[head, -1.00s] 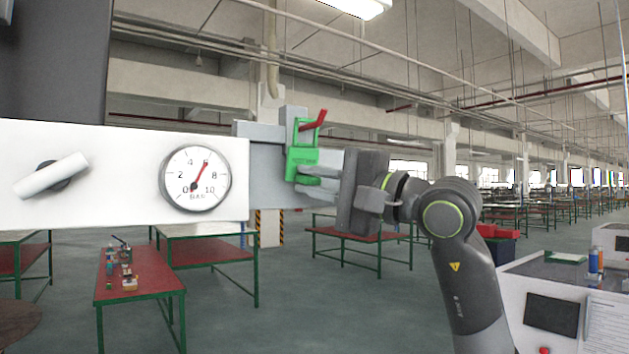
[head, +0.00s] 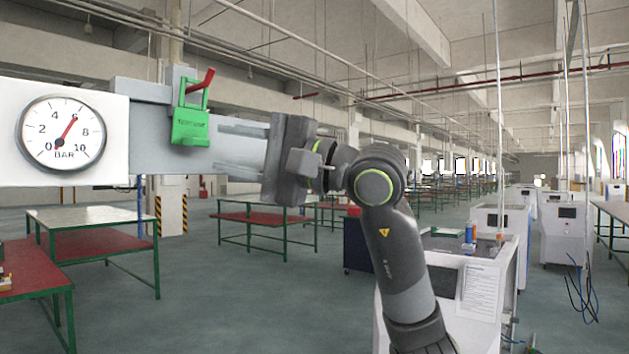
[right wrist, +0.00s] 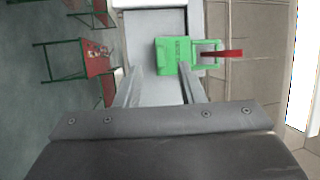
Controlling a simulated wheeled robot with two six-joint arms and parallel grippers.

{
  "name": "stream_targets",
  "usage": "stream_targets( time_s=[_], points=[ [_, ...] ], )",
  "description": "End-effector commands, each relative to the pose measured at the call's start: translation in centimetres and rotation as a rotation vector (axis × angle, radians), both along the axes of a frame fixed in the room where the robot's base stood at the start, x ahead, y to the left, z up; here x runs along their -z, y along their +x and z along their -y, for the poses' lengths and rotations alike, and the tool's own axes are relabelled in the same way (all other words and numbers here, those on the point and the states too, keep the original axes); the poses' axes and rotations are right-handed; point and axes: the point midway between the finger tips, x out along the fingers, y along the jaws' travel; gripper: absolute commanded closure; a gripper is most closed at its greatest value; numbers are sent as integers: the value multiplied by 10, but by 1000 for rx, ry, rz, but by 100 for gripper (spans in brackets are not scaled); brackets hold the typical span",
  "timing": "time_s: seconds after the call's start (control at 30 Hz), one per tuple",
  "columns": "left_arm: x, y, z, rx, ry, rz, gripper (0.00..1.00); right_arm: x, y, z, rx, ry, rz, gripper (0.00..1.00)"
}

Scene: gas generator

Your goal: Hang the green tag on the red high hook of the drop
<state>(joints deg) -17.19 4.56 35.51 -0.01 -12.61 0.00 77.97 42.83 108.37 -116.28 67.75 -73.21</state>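The green tag (head: 190,127), with dark lettering, hangs upright by its loop from the red hook (head: 204,80) on the grey drop beside the gauge. In the right wrist view the tag (right wrist: 173,56) lies just beyond the fingertips, with the red hook (right wrist: 224,54) through its loop. My right gripper (head: 217,145) is open and empty, its tips a little right of the tag and apart from it. Its two spread fingers (right wrist: 158,73) also show in the right wrist view. My left gripper is not in view.
The white panel with a pressure gauge (head: 62,135) stands left of the drop. Behind are a red-topped table with green legs (head: 262,219) and a white cabinet (head: 475,260). Open air lies around my right gripper's wrist.

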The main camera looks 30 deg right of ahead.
Motion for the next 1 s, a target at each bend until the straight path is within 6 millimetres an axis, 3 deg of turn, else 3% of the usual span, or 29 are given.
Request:
stream_targets(
  time_s=[0.03,0.6,1.0],
  points=[
    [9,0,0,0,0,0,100,6,-6,7,6,-2,4,64],
    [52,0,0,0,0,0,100,21,-69,65,4,-1,1,64],
    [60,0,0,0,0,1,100,22,-85,79,0,0,0,64]
  ],
)
